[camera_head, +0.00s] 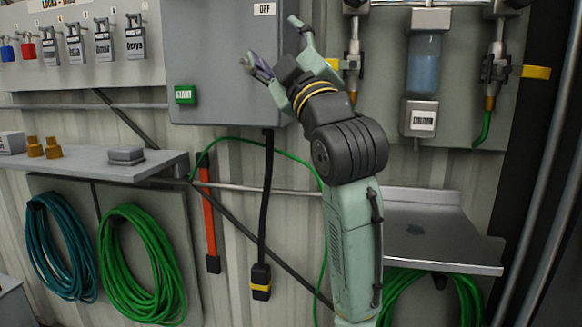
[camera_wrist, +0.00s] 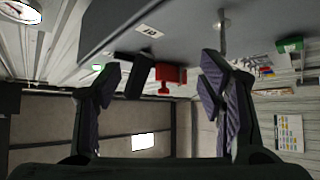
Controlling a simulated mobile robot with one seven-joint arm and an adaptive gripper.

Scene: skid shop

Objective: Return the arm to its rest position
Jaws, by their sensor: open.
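My gripper (camera_head: 270,42) is raised at the upper middle of the head view, in front of the right part of a grey control box (camera_head: 210,60). Its two fingers are spread apart with nothing between them. My arm rises from the lower right and bends at the dark joint. In the wrist view my gripper (camera_wrist: 160,88) also shows open, with a finger on each side. Beyond the fingers are a grey box face (camera_wrist: 180,25), a red part (camera_wrist: 168,78) and a black part (camera_wrist: 139,76). I cannot tell whether the fingers touch the box.
A row of padlocks (camera_head: 103,45) hangs at upper left. A grey shelf (camera_head: 80,172) is below it, with a metal shelf (camera_head: 440,235) at right. Green hose coils (camera_head: 140,262) hang below. A clear-bowled filter unit (camera_head: 424,65) and valves are mounted right of my gripper.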

